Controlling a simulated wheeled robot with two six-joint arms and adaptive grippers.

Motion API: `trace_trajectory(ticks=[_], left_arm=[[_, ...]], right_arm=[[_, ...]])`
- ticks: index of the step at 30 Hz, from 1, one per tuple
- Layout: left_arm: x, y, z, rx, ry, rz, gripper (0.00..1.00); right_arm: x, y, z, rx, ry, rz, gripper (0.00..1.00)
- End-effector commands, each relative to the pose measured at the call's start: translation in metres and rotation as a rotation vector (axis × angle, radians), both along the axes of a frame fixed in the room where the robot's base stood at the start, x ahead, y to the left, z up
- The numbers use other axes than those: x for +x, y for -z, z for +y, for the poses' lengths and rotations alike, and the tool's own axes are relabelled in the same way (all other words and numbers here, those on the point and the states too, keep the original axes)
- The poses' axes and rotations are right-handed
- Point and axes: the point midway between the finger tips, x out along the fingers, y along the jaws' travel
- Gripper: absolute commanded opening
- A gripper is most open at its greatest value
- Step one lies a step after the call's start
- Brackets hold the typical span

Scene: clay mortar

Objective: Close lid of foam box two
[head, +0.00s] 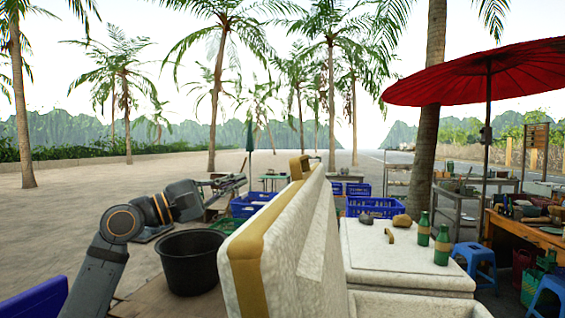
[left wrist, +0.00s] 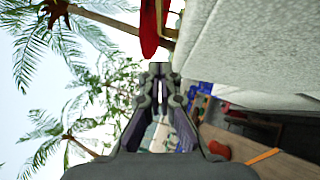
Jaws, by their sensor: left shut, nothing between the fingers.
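An open foam lid (head: 270,245), white with a tan edge, stands tilted upright in the middle of the head view. Below it at the bottom right is a white foam box (head: 415,306), mostly cut off by the frame. I cannot tell its number. My left gripper (head: 242,180) is to the left of the lid, with a visible gap between them in the picture. It also shows in the left wrist view (left wrist: 160,70), fingertips together and empty. A white foam surface (left wrist: 250,50) fills the upper right there. My right gripper is not in view.
A black bucket (head: 190,262) stands left of the lid, below my left arm. Blue crates (head: 375,207) lie beyond. A red umbrella (head: 485,75) is at the right.

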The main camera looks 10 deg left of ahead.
Motion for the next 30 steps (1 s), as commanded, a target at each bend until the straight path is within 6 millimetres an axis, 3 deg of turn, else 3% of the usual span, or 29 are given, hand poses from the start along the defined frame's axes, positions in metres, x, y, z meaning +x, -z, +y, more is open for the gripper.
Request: trace_trajectory(ticks=[3,12,21,30], left_arm=[[0.016,-0.014,-0.017,-0.007,0.006,-0.001,0.0],[0.062,-0.029,-0.059,-0.004,0.004,0.002,0.0],[0.062,-0.038,-0.092,0.0,0.0,0.0,0.0],[0.062,-0.037,-0.094,0.001,-0.002,0.0,0.0]], right_arm=[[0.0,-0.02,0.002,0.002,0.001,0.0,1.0],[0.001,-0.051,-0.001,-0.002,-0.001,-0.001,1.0],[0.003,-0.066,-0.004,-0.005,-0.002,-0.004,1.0],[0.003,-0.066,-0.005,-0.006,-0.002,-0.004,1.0]])
